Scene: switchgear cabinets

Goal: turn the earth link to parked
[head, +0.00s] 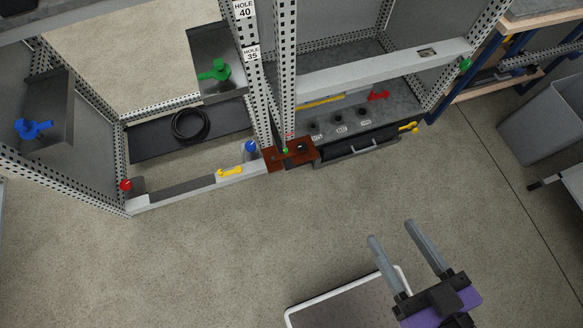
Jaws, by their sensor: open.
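My gripper (391,231) is at the lower right, open and empty, over the bare floor in front of the cabinets. No part is labelled as the earth link, so I cannot tell which it is. A red-brown plate (273,155) with a small green spot and a dark round spot sits at the foot of the middle post. A yellow handle (230,171) lies along the low front rail to its left. Another yellow handle (408,127) is at the right end of a dark drawer-like front. All are well apart from my gripper.
Coloured handles stick out: blue (33,128), green (215,70) and red (378,95). A red knob (125,185) and a blue knob (250,146) sit near the low rail. Perforated posts (285,60) frame the bays. A grey bin (540,125) stands right. The middle floor is clear.

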